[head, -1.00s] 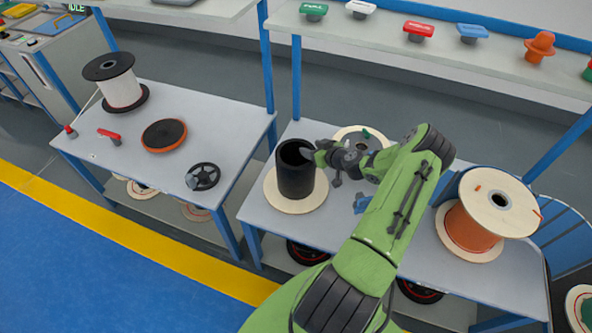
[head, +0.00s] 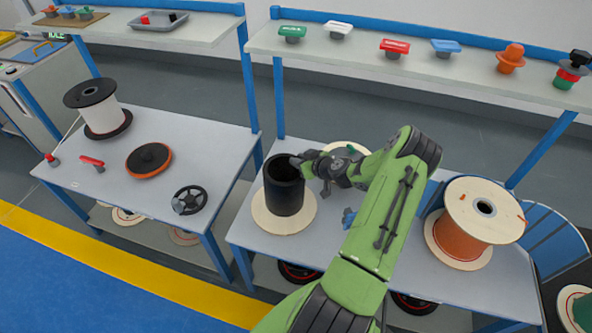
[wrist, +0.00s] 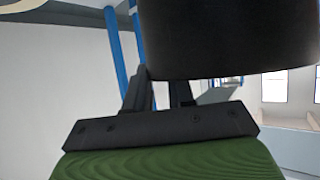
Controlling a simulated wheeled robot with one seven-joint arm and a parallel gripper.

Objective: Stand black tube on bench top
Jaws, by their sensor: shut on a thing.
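The black tube (head: 284,195) is upright and open at the top, over a pale wooden disc (head: 284,226) on the right bench top (head: 400,250). I cannot tell whether its lower end touches the disc. My gripper (head: 300,161) reaches in from the right and is shut on the tube's upper rim. In the wrist view the tube's dark wall (wrist: 230,40) fills the upper right, in front of the fingers. The fingertips are hidden behind it.
An orange cable spool (head: 470,228) stands at the bench's right end, and a small blue piece (head: 348,217) lies by my arm. A shelf (head: 400,62) with coloured pieces runs behind. The left bench (head: 125,190) holds a white spool (head: 97,108) and a handwheel (head: 189,199).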

